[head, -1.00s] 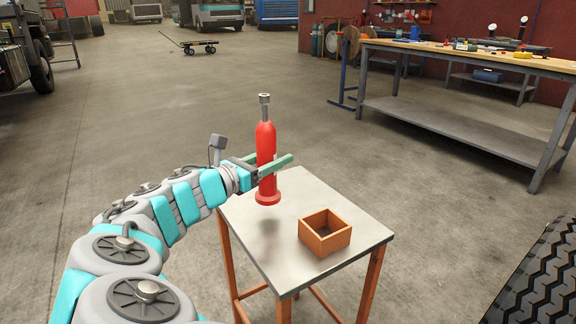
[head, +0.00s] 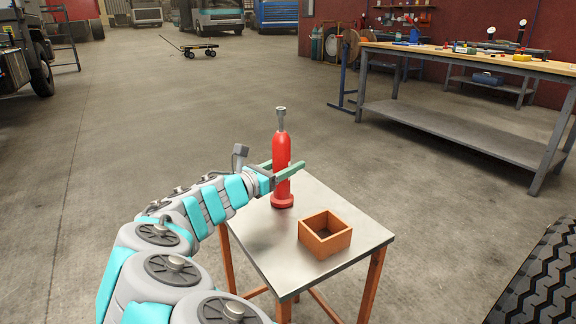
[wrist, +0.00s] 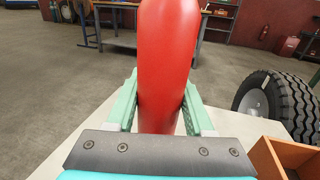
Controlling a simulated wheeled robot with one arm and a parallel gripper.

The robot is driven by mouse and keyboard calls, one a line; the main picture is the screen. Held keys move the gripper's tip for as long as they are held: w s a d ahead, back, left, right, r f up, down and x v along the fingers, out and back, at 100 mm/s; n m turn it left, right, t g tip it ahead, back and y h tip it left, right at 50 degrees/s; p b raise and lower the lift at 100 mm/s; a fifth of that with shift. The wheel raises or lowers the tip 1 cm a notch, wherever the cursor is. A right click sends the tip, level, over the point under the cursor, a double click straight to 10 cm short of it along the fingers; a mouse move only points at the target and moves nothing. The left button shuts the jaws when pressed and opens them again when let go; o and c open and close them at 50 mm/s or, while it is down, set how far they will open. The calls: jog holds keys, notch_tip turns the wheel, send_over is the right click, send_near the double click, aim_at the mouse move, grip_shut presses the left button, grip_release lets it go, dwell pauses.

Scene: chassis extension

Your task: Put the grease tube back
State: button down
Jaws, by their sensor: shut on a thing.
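The red grease tube (head: 282,168) with a grey tip is upright in my gripper (head: 284,167), over the back part of the small metal-topped table (head: 268,243). Its flanged base is at or just above the tabletop; I cannot tell whether it touches. In the wrist view, the tube (wrist: 165,60) stands between the two green fingers of my gripper (wrist: 160,108), which are shut on it. A square, open wooden box (head: 325,241) sits on the table, to the right of and nearer than the tube. It looks empty, though part of its floor is hidden.
A long workbench (head: 470,105) with tools stands at the back right. A large tire (head: 545,275) is at the lower right, beside the small table. A low cart (head: 200,48) is far back. The floor left of the table is open.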

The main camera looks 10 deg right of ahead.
jog(key=shift+f, duration=0.1)
jog(key=shift+c, duration=1.4)
grip_release()
jog(key=v, duration=1.2)
